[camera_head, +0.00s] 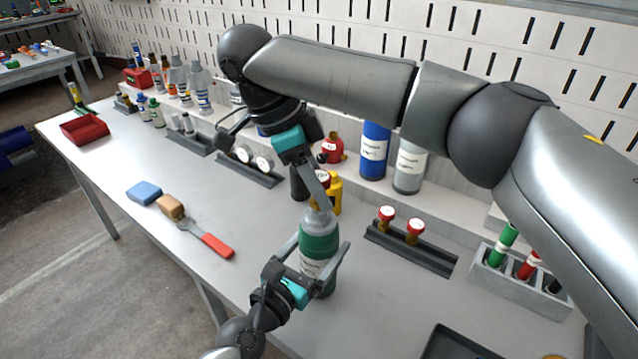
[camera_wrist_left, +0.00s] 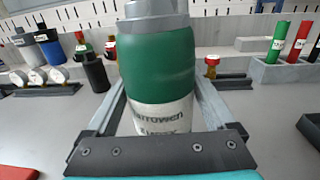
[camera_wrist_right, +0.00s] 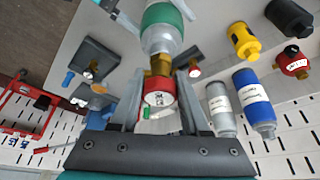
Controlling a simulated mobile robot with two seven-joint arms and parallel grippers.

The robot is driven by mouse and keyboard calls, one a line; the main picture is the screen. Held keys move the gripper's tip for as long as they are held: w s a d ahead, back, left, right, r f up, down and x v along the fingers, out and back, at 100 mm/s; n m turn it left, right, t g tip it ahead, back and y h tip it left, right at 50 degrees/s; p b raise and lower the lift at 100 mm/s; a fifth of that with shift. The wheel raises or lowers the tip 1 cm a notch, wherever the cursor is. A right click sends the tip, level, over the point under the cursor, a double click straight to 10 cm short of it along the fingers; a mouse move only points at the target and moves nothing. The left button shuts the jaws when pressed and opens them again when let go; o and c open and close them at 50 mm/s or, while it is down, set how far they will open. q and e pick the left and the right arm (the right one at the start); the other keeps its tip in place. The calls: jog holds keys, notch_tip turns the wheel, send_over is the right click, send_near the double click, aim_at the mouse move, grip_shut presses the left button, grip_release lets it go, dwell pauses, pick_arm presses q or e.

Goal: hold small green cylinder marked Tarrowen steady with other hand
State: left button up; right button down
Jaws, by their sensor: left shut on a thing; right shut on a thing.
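The small green cylinder (camera_head: 318,240) has a silver shoulder and a white label; the left wrist view shows "Tarrowen" on the cylinder (camera_wrist_left: 158,65). It stands upright on the bench. My left gripper (camera_head: 324,252) is shut around its lower body, one finger on each side. My right gripper (camera_head: 316,183) is above it, shut on a red-topped brass fitting (camera_wrist_right: 159,97) with a white label. In the right wrist view the fitting's brass end meets the cylinder's silver top (camera_wrist_right: 160,38); whether it is fastened cannot be told. My right fingers partly hide it in the head view.
A dark rack (camera_head: 411,250) with two similar red-topped fittings stands to the right. A grey holder (camera_head: 519,283) holds green and red tubes. A blue cylinder (camera_head: 374,150) and a grey one stand behind. A red-handled tool (camera_head: 215,244) lies left. The front bench is mostly clear.

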jog(key=m+g, duration=0.2)
jog(key=m, duration=0.3)
jog(key=shift+c, duration=2.3)
grip_release()
jog(key=shift+r, duration=0.1)
jog(key=shift+r, duration=1.15)
jog(key=n+t, duration=0.1)
jog(key=n, duration=0.3)
jog(key=shift+n+t, duration=0.4)
jog(key=shift+n, duration=0.5)
jog(key=shift+t, duration=0.3)
